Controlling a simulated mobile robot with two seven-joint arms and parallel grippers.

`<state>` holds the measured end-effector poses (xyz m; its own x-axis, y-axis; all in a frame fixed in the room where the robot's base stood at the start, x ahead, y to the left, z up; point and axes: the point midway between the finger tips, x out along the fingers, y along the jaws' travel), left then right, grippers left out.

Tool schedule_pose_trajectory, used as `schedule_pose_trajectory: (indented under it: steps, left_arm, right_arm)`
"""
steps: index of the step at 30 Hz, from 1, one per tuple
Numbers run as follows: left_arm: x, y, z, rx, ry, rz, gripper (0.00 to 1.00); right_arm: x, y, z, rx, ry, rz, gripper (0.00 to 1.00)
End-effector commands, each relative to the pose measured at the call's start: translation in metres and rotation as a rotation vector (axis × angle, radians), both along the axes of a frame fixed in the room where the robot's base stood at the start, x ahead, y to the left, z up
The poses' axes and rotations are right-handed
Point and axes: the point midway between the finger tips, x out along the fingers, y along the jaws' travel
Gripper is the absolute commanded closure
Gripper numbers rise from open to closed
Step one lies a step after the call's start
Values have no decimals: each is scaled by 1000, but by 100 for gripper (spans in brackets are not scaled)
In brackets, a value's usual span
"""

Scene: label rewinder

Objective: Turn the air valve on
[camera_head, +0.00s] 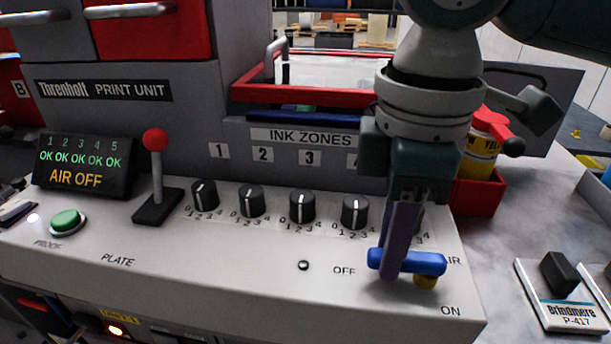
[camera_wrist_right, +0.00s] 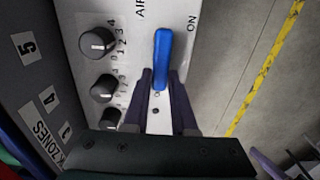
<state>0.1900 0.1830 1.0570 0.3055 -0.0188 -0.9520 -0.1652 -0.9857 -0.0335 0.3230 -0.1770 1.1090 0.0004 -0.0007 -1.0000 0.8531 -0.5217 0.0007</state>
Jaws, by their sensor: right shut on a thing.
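The air valve has a blue handle (camera_head: 422,263) on the front right of the sloped grey panel. The handle lies left to right, with OFF printed to its left and ON below it to the right. My right gripper (camera_head: 392,272) comes down from above and is shut on the left part of the handle. In the right wrist view the blue handle (camera_wrist_right: 162,60) stretches out from between the fingertips (camera_wrist_right: 160,82). The display (camera_head: 82,165) reads AIR OFF. My left gripper is not in view.
Ink zone knobs (camera_head: 302,206) stand in a row behind and left of the valve, some hidden by my right arm. A red-knobbed lever (camera_head: 155,165) and green button (camera_head: 66,221) are at left. A red bin (camera_head: 480,192) with a yellow can (camera_head: 478,158) is behind right.

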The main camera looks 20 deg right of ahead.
Motion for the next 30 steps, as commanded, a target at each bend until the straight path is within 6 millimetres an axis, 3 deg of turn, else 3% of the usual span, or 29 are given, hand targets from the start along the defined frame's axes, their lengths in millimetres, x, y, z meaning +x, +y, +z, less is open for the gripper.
schedule_pose_trajectory:
  steps: [8,14,30]
  left_arm:
    - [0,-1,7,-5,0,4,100]
    - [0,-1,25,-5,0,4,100]
    - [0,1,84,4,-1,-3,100]
  right_arm:
    - [-1,1,3,1,0,31,100]
    - [-6,3,5,1,2,132,100]
    - [-26,7,6,3,3,620,100]
